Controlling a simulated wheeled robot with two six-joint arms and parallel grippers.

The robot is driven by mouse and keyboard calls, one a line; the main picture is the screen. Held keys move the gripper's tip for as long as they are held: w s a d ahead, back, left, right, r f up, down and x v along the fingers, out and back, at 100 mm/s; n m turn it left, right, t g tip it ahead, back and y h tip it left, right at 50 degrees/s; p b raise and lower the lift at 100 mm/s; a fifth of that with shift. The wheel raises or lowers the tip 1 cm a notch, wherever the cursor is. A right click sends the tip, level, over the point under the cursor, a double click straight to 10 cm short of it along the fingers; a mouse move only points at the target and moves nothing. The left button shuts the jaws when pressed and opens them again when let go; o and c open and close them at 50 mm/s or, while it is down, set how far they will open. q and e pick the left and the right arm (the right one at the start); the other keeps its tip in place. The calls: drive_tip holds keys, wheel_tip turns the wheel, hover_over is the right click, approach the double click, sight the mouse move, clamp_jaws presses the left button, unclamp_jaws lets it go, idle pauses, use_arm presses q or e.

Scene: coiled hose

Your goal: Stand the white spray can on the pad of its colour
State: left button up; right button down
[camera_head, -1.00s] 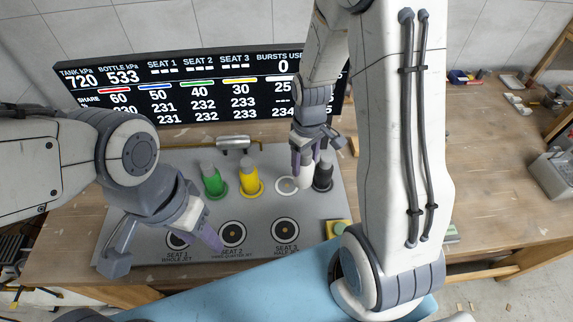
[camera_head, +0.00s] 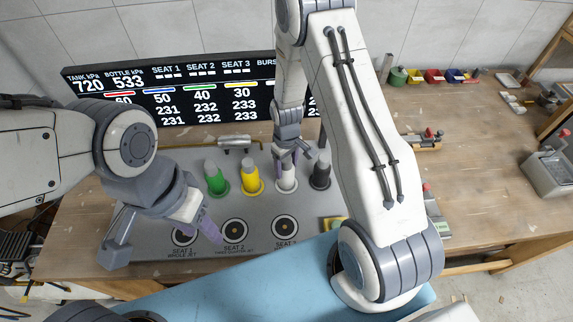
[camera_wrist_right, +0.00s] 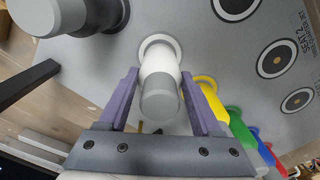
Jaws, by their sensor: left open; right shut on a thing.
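The white spray can (camera_head: 287,178) with a grey top is upright between the fingers of my right gripper (camera_head: 291,150), which is shut on it. In the right wrist view the can (camera_wrist_right: 158,78) sits between the purple fingers, and its base is within the white ring pad (camera_wrist_right: 143,44). Whether the base fully touches the pad I cannot tell. The black can (camera_head: 321,172) stands just right of it and the yellow can (camera_head: 251,177) to its left. My left gripper (camera_head: 165,238) is open and empty over the panel's front left.
The green can (camera_head: 215,178) stands left of the yellow one. Blue (camera_wrist_right: 258,138) and red (camera_wrist_right: 268,156) cans show only in the wrist view. Seat rings (camera_head: 285,228) lie in front. The display board (camera_head: 185,92) and a brass-ended cylinder (camera_head: 233,141) are behind. The right bench is mostly clear.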

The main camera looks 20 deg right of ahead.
drive_tip(key=shift+f, duration=0.15)
drive_tip(key=shift+c, duration=0.3)
unclamp_jaws()
